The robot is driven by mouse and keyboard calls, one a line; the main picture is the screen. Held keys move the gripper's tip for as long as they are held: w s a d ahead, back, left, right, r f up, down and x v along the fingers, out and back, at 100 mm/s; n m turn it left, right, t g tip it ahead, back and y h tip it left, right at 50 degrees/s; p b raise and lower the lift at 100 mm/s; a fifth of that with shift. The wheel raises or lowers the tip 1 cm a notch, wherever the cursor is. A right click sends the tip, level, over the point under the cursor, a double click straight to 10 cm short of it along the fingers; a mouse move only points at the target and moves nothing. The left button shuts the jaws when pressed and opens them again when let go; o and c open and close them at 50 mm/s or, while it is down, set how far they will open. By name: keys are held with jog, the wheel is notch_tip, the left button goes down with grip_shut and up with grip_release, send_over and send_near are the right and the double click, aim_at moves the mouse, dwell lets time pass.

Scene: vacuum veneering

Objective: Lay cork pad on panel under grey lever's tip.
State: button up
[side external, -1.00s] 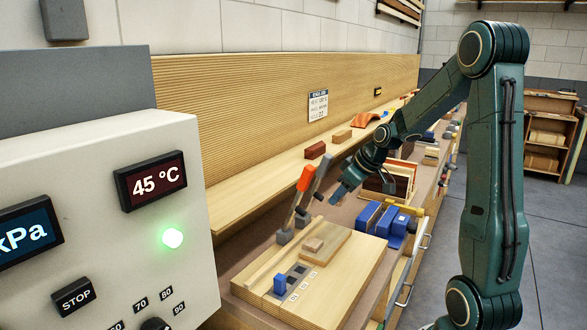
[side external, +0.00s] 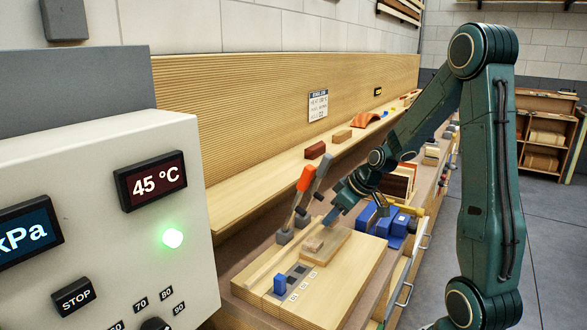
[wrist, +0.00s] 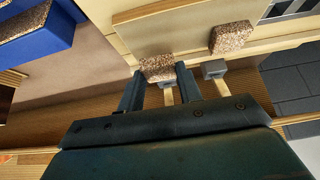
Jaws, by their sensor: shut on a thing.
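My gripper (wrist: 160,88) is shut on a speckled brown cork pad (wrist: 157,68), held between its fingertips at the near edge of the pale panel (wrist: 175,32). In the side view, my gripper (side external: 333,218) is low beside the grey lever (side external: 319,176), at the panel's (side external: 332,243) far end. The held pad is hidden there, and I cannot tell whether it touches the panel. A second cork pad (wrist: 231,37) lies at the panel's other end; it also shows in the side view (side external: 313,245). The grey lever's tip is not clearly visible.
The red-handled lever (side external: 303,182) stands close beside the grey one.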

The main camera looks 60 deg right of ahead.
jog(key=shift+f, duration=0.95)
jog(key=shift+f, duration=0.1)
jog(key=o, duration=1)
jog(key=shift+c, duration=0.2)
jog(key=shift+v, duration=0.8)
jog(key=v, duration=1)
jog(key=shift+r, duration=0.3)
jog(key=shift+s, duration=0.1)
